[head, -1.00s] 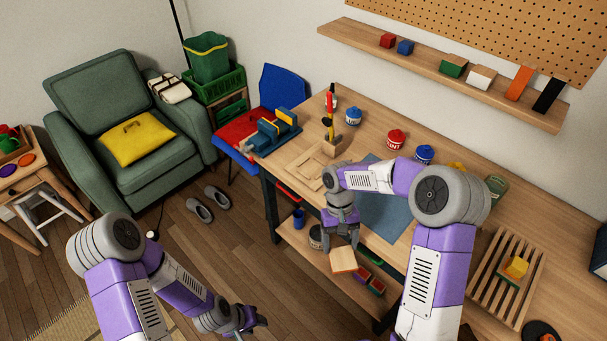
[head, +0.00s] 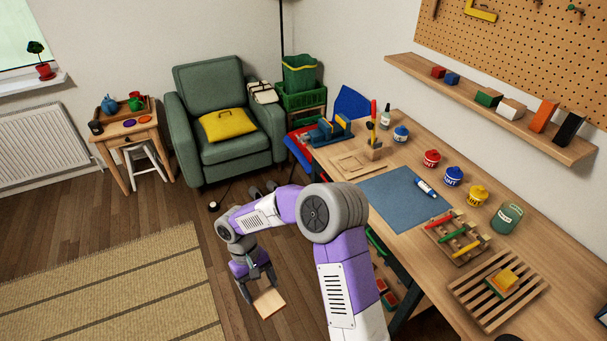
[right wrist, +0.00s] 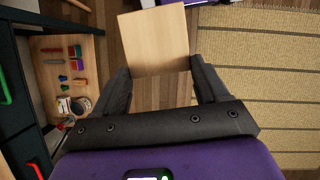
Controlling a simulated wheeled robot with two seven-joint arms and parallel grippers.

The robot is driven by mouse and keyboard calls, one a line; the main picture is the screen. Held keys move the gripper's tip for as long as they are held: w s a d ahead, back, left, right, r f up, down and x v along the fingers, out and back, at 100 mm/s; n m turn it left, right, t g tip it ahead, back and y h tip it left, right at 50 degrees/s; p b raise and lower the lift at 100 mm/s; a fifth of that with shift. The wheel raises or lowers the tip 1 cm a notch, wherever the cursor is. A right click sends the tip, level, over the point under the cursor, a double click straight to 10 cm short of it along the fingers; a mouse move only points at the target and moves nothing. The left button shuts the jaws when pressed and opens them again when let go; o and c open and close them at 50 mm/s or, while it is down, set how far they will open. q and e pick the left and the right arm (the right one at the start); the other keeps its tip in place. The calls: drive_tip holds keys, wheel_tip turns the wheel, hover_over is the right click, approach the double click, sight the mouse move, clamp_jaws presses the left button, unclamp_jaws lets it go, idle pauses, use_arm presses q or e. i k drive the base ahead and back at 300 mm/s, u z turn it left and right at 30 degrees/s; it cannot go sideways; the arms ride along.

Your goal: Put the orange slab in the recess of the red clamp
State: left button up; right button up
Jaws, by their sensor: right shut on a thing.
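The orange slab (head: 543,115) leans on the wall shelf, between a white block and a black slab. I cannot make out a red clamp; a blue vise-like tool (head: 327,132) with yellowish parts is at the bench's far left end. My right gripper (head: 258,289) is shut on a pale wooden board (head: 268,303), held over the floor left of the bench. In the right wrist view the board (right wrist: 155,40) sits between the fingertips of this gripper (right wrist: 161,72). My left gripper is out of view.
The workbench (head: 420,253) carries a blue mat (head: 395,198), several tins, a rack with coloured rods (head: 456,238) and a slatted rack (head: 470,300). The wall shelf (head: 450,100) holds several blocks. A green armchair (head: 235,140) and side table stand behind. Floor (head: 150,225) around the board is clear.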

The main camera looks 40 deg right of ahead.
sight(351, 164)
drive_tip(key=u, duration=0.1)
drive_tip(key=i, duration=1.85)
drive_tip(key=z, duration=1.7)
drive_tip(key=i, duration=0.7)
drive_tip(key=z, duration=0.7)
